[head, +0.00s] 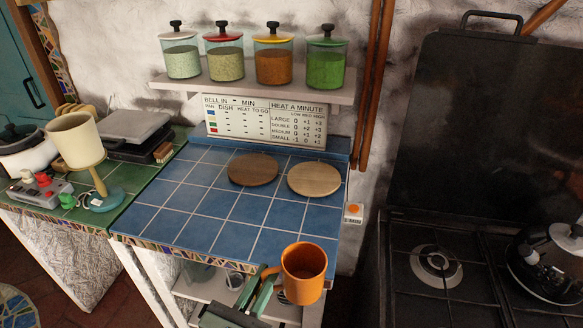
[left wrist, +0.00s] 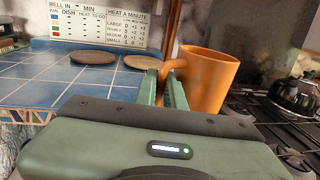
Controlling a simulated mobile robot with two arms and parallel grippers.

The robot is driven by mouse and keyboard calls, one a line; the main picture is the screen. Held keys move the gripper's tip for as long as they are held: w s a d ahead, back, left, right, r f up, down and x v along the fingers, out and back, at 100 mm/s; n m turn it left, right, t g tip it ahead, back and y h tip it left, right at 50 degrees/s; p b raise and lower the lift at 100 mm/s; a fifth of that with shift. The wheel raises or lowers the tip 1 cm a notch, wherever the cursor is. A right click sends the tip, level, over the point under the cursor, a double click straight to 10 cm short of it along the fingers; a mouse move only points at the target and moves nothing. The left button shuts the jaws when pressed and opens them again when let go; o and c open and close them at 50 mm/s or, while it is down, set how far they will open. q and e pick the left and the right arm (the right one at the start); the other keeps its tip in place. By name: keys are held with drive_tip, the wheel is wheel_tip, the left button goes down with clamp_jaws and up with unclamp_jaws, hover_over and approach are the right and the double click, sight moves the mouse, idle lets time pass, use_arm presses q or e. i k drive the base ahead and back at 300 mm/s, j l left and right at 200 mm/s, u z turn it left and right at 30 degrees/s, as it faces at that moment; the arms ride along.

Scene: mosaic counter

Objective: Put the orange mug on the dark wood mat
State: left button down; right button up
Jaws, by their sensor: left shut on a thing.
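The orange mug (head: 304,273) is in front of the blue tiled counter's front right corner in the head view. My left gripper (head: 268,281) is shut on its handle, at the mug's left side. In the left wrist view the fingers (left wrist: 167,86) pinch the handle and the mug (left wrist: 208,82) stands to their right, roughly upright. The dark wood mat (head: 253,169) is a round disc lying bare at the back of the counter, beyond the gripper. It also shows in the left wrist view (left wrist: 92,57). My right gripper is out of view.
A lighter round wood mat (head: 314,179) lies just right of the dark one. The blue tiled counter (head: 215,215) is otherwise clear. A shelf with several jars (head: 272,58) hangs above the back. A stove (head: 440,300) with a kettle (head: 550,262) is to the right.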

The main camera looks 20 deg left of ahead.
sight(250, 169)
drive_tip(key=k+j+z, duration=0.1)
drive_tip(key=j+z, duration=0.25)
drive_tip(key=k+j+z, duration=0.1)
drive_tip(key=j+z, duration=0.3)
drive_tip(key=k+j, duration=0.15)
drive_tip(key=j, duration=0.25)
drive_tip(key=k+j, duration=0.2)
drive_tip(key=j, duration=0.15)
